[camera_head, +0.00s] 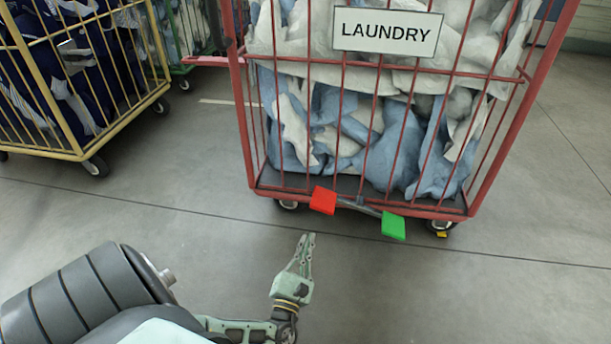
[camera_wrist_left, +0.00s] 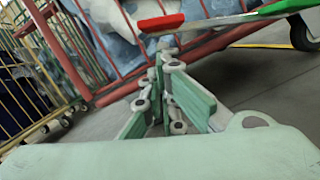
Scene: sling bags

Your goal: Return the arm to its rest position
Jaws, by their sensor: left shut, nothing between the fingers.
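My left gripper (camera_head: 307,240) is shut and empty. It points up toward the red laundry cart (camera_head: 358,202), in front of its lower frame and below the red pedal. In the left wrist view my gripper (camera_wrist_left: 160,60) shows with its fingers together, near the cart's red lower bar. My left arm comes in from the lower left of the head view. The right gripper is not in view.
The cart has a red pedal (camera_head: 323,200) and a green pedal (camera_head: 393,226) on a bar, and a LAUNDRY sign (camera_head: 388,31). A yellow cage cart (camera_head: 70,154) with dark blue cloth stands at left. Grey floor at right is clear.

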